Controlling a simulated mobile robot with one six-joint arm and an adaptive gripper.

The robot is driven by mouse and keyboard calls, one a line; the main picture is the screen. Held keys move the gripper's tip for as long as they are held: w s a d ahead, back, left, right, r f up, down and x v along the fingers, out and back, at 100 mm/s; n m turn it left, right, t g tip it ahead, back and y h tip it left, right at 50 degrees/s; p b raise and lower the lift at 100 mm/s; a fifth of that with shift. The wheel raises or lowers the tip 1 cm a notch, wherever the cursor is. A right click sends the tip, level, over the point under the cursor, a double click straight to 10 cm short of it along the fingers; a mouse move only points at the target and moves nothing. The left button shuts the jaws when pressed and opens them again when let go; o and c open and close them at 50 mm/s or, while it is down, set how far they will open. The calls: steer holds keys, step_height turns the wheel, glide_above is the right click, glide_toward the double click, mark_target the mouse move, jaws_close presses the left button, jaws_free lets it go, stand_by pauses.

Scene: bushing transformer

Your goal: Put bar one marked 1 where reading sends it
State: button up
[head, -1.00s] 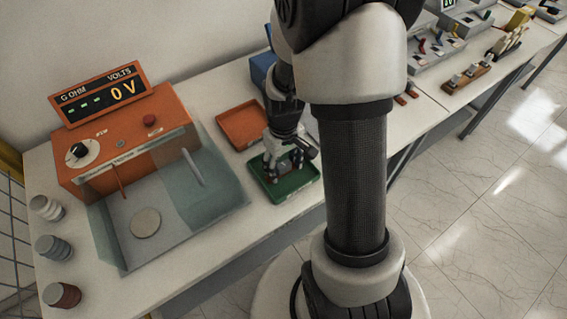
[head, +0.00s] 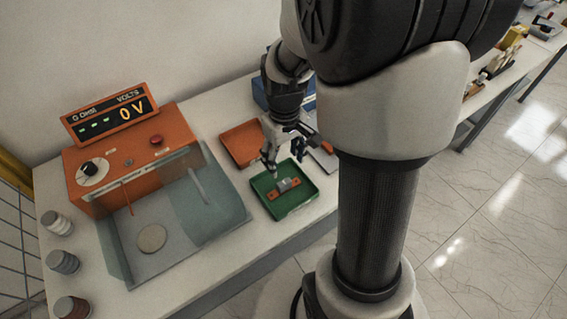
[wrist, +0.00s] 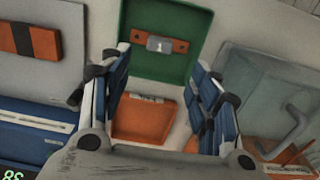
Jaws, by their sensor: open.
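Bar one (head: 283,187), copper-orange with a grey middle, lies flat in the green tray (head: 300,205). In the wrist view the bar (wrist: 160,44) shows a pale 1 on its grey middle. My gripper (head: 284,156) is open and empty, raised near the back edge of the green tray, apart from the bar. The orange-red tray (head: 236,148) is just behind left and looks empty. The orange tester (head: 134,160) has a display (head: 110,114) reading 0 V, with green dashes under the ohm label.
A clear-walled bay (head: 150,238) with a pale round disc is in front of the tester. Several ribbed cylinders (head: 62,262) line the left bench edge. A second orange bar with a black band (wrist: 30,42) lies on a grey surface in the wrist view. A blue case (wrist: 35,125) is nearby.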

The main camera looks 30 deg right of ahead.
steer(key=s+a+r+t, duration=0.2)
steer(key=s+a+r, duration=0.3)
steer(key=r, duration=0.3)
steer(key=s+a+r+t, duration=0.2)
steer(key=s+a+r, duration=0.3)
steer(key=s+r, duration=0.3)
steer(key=shift+s+a+t, duration=0.25)
steer(key=shift+a+t, duration=0.05)
steer(key=shift+a, duration=0.05)
stand_by(0.4)
